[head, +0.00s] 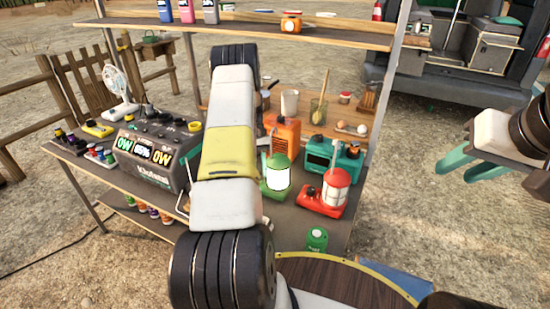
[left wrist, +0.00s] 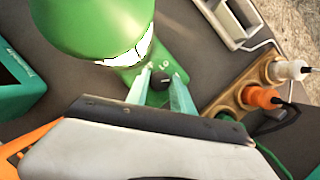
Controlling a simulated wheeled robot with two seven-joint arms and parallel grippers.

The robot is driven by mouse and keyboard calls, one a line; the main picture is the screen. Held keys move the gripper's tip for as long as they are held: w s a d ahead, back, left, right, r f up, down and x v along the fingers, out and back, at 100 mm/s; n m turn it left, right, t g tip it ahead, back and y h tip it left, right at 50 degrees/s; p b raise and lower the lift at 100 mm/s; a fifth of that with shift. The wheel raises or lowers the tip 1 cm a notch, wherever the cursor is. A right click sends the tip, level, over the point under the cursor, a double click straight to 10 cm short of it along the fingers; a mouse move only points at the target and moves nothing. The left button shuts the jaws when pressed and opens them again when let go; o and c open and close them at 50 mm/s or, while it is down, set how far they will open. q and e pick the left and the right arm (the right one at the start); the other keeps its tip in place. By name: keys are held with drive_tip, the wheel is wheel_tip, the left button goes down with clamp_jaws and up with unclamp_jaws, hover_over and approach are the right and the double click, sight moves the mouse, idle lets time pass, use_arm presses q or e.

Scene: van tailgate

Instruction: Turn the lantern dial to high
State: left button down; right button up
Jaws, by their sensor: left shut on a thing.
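The green lantern (head: 277,174) stands on the table with its pale globe lit, just right of my left arm in the head view. In the left wrist view the green lantern (left wrist: 95,22) fills the top left. Its small dark dial (left wrist: 161,81) sits on the green base beside the letters "LO". My left gripper (left wrist: 162,74) has its teal fingers on either side of the dial, shut on it. In the head view my forearm hides this gripper. My right gripper (head: 456,172) is open and empty, off the table to the right.
A red lantern (head: 333,190), a teal radio (head: 330,158) and an orange box (head: 282,135) stand close by. A power station (head: 158,150) is on the left. Several plugs sit in a wooden power strip (left wrist: 238,100). A green can (head: 317,239) stands near the front.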

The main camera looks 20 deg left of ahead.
use_arm(q)
drive_tip(key=c, duration=1.1)
unclamp_jaws()
drive_tip(key=shift+r, duration=0.1)
drive_tip(key=v, duration=0.7)
drive_tip(key=shift+w+r, duration=0.1)
drive_tip(key=shift+r, duration=0.2)
